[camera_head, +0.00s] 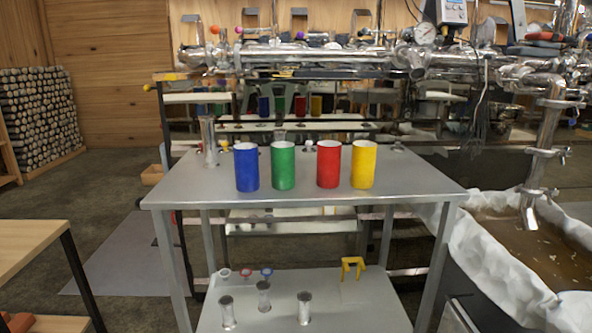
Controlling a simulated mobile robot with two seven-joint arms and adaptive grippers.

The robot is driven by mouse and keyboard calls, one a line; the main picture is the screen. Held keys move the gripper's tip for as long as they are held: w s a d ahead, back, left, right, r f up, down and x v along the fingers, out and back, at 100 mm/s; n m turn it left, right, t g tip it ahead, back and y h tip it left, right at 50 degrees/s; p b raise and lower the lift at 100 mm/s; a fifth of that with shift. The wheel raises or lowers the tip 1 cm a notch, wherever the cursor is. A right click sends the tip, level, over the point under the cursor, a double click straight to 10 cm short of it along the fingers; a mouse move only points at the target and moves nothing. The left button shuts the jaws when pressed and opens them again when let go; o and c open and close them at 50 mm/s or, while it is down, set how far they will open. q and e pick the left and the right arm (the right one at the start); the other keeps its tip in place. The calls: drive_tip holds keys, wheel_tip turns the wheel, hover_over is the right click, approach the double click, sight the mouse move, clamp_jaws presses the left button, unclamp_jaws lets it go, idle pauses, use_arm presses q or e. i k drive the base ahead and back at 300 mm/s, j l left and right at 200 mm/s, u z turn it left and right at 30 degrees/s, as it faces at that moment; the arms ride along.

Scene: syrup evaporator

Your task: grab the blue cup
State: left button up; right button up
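The blue cup (246,168) stands upright on the grey metal table (310,196), leftmost in a row of cups. A green cup (283,167) stands just to its right with a narrow gap between them. A red cup (328,165) and a yellow cup (363,166) stand further right. The blue cup's front and white inner rim are unobstructed. Neither of my grippers shows in the head view, and nothing touches the cup.
A metal fitting (208,142) stands at the table's back left. A lower shelf (350,303) holds metal pieces and a yellow clip (352,267). Pipes (320,55) run behind. A cloth-lined tank (490,262) is at right, a wooden table (25,242) at left. The tabletop's front is clear.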

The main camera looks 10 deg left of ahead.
sight(246, 154)
drive_tip(key=i+j+z, duration=0.1)
drive_tip(key=z, duration=0.35)
drive_tip(key=j+z, duration=0.25)
drive_tip(key=z, duration=0.25)
drive_tip(key=j+z, duration=0.25)
drive_tip(key=z, duration=0.2)
drive_tip(key=j+z, duration=0.25)
drive_tip(key=j, duration=0.3)
drive_tip(key=k+j+z, duration=0.3)
drive_tip(key=j, duration=0.2)
drive_tip(key=i, duration=0.1)
